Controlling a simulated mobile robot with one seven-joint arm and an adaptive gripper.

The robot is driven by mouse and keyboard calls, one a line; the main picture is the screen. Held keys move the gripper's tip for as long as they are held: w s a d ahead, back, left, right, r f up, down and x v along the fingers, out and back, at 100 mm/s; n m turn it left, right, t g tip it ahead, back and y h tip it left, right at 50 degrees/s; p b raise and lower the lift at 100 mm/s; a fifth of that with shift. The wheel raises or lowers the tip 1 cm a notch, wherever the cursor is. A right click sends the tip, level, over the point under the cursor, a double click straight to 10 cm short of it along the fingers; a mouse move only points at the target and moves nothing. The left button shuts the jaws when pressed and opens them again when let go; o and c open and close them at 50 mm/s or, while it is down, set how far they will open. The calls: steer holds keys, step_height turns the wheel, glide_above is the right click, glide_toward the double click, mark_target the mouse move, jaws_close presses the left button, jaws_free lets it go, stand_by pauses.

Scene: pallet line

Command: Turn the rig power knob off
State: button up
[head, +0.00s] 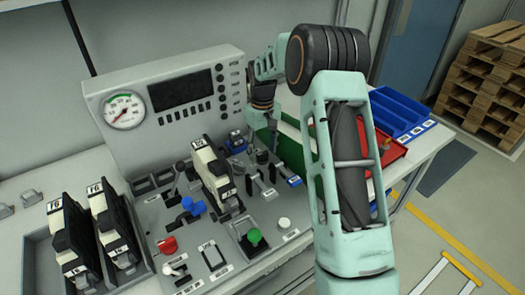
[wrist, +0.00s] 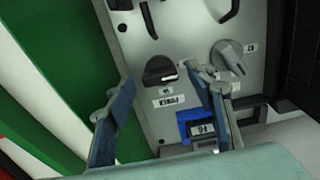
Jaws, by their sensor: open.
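The rig power knob (wrist: 160,70) is a dark round knob with a flat grip on the grey panel. A small label that seems to read POWER (wrist: 167,100) lies beside it. In the head view the knob (head: 262,157) is small, just below my gripper (head: 262,128). In the wrist view my gripper (wrist: 162,82) is open, one finger on each side of the knob in the picture. The fingers look above the panel and I see no clear contact. The knob's exact setting is hard to read.
A grey knob (wrist: 228,55) and a blue rocker switch (wrist: 200,125) sit close to the right finger. The panel (head: 200,245) carries levers, a green button (head: 254,236) and a tall module (head: 212,170). Blue bins (head: 402,112) and a red tray (head: 388,147) stand right.

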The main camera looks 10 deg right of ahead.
mark_target(263, 153)
step_height(263, 153, up, 12)
steer(key=shift+f, duration=0.2)
stand_by(0.4)
